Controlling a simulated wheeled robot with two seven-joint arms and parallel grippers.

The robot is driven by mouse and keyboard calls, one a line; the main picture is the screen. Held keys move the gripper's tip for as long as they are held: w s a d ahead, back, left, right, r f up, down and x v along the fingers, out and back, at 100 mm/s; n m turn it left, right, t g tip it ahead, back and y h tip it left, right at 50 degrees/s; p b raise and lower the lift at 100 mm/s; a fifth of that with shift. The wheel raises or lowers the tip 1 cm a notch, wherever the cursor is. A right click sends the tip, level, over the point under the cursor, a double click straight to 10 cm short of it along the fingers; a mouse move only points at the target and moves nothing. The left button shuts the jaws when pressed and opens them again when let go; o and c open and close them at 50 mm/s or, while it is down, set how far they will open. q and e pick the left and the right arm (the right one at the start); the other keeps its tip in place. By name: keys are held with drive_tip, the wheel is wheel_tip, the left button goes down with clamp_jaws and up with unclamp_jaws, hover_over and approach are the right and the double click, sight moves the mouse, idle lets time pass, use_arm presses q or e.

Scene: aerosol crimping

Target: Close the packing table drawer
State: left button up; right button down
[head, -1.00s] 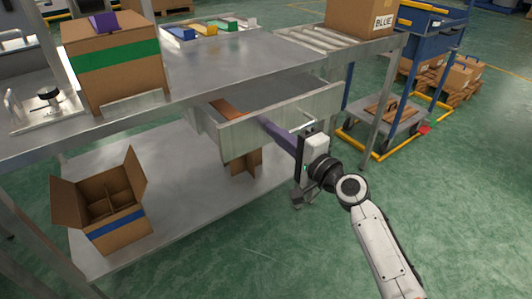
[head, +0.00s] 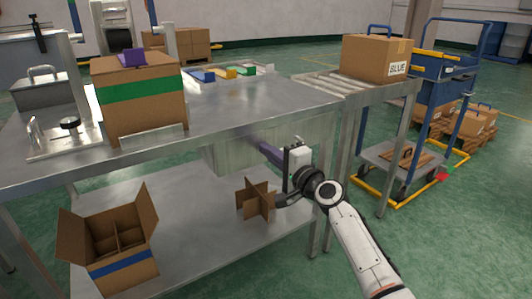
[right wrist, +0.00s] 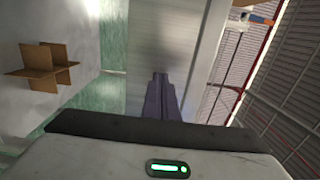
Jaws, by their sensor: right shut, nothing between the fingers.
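The packing table (head: 225,110) has a grey metal drawer under its top. The drawer front (head: 228,156) now sits under the table's front edge, and no open inside of the drawer shows. My right gripper (head: 264,147) has its purple fingers shut and empty, with the tips against or very near the drawer front. In the right wrist view, the shut fingers (right wrist: 160,80) point at the pale drawer front (right wrist: 165,40). Any small gap between drawer and table cannot be told. My left gripper is not in view.
A cardboard divider (head: 256,199) and an open carton (head: 110,240) stand on the lower shelf. A green-banded box (head: 140,105) stands on the table top. A roller conveyor (head: 330,88) with a box marked BLUE (head: 375,58) is at right, beside a blue cart (head: 440,85).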

drive_tip(key=shift+w+a+r, duration=0.1)
drive_tip(key=shift+a+r, duration=0.05)
drive_tip(key=shift+r, duration=0.3)
